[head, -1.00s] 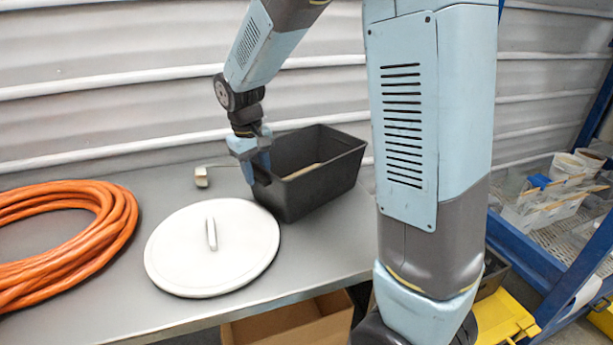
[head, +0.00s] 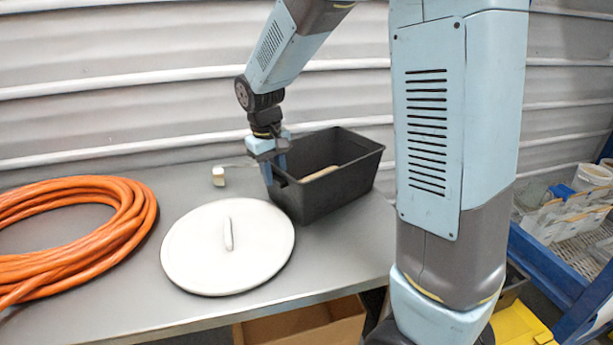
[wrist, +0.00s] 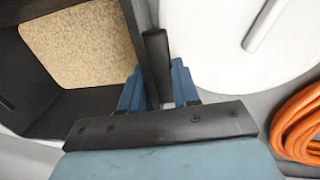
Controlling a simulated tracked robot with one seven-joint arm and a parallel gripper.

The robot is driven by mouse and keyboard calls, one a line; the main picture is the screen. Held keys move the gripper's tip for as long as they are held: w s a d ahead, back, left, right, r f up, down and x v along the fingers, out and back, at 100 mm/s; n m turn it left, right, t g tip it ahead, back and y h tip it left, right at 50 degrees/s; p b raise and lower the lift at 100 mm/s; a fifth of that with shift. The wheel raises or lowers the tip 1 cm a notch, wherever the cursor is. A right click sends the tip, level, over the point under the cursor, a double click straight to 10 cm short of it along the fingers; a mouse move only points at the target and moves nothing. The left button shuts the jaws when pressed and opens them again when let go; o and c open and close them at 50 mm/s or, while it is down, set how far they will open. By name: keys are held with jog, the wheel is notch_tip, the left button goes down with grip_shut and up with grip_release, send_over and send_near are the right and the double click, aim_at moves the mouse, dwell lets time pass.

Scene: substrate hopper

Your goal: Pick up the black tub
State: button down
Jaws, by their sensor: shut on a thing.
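The black tub (head: 325,190) is an open rectangular bin standing on the grey table near the back wall. In the wrist view its wall (wrist: 142,45) runs between my fingers, and a tan, grainy slab or fill (wrist: 82,42) shows inside. My gripper (head: 275,170) is at the tub's left end, fingers pointing down. In the wrist view my gripper (wrist: 158,88) is shut on the tub's wall, with one blue finger inside and one outside. Whether the tub's underside touches the table is hard to tell.
A round white lid (head: 195,255) with a bar handle lies in front of the tub. An orange hose coil (head: 130,225) lies at the left. A small pale block (head: 218,176) sits behind the lid. A cardboard box (head: 300,325) is below the table; a blue rack (head: 560,265) stands right.

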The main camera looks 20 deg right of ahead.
jog(key=shift+r, duration=0.1)
jog(key=shift+r, duration=0.25)
notch_tip(320, 180, up, 2)
jog(key=shift+r, duration=0.1)
jog(key=s+r, duration=1)
jog(key=s, duration=0.4)
jog(key=shift+d, duration=0.2)
